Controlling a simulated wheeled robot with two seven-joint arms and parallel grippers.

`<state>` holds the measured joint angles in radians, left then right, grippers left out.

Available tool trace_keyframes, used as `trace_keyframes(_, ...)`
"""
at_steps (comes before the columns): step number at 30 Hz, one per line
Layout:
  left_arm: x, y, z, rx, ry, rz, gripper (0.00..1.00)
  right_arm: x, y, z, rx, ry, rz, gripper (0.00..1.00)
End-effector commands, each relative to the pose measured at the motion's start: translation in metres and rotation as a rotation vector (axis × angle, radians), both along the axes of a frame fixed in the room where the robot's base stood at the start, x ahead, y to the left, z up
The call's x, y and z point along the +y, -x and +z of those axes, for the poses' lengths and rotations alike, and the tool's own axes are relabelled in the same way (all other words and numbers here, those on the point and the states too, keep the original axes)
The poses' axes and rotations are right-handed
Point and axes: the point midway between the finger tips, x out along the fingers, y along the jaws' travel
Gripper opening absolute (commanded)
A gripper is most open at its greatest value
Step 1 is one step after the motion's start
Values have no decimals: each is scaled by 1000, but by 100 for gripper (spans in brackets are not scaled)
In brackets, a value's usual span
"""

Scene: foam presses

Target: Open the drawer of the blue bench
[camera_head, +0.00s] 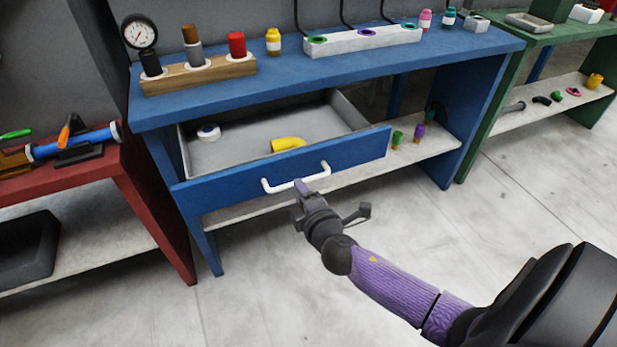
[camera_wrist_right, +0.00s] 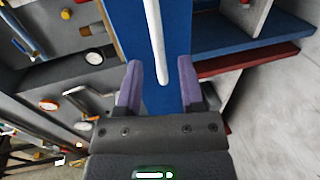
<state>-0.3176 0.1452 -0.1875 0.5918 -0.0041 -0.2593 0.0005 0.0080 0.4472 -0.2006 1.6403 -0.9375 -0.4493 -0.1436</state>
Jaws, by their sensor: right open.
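The blue bench (camera_head: 330,62) stands in the middle of the head view. Its drawer (camera_head: 230,188) is pulled out, with its grey inside showing. A yellow curved piece (camera_head: 288,144) and a white round item (camera_head: 208,132) lie in it. The white bar handle (camera_head: 296,179) is on the drawer front. My right gripper (camera_head: 333,199) is open in front of the drawer, close to the handle's right end. In the right wrist view, the handle (camera_wrist_right: 155,40) runs up the blue front, in line with the gap between the open fingers (camera_wrist_right: 160,70). Contact is not clear. My left gripper is not in view.
A red bench (camera_head: 110,165) stands at the left and a green bench (camera_head: 545,38) at the right. The blue bench's top holds a wooden block with cylinders (camera_head: 198,74), a gauge (camera_head: 139,33) and bottles. The lower shelf (camera_head: 440,152) holds small pieces. The floor in front is clear.

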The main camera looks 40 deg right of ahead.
Motion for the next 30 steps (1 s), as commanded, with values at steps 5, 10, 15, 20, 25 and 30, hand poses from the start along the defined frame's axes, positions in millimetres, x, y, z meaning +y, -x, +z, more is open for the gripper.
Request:
trace_keyframes(5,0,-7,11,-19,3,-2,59,9,39,10,1,-1,0,49)
trace_keyframes(10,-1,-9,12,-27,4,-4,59,12,53,12,0,0,-2,49)
trace_keyframes(15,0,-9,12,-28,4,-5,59,12,53,12,-1,0,-1,49)
trace_keyframes(20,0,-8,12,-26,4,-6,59,12,53,12,-1,0,-1,49)
trace_keyframes(25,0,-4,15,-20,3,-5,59,10,62,-15,75,-57,-23,49)
trace_keyframes(30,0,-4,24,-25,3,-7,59,7,146,-147,451,-381,-204,49)
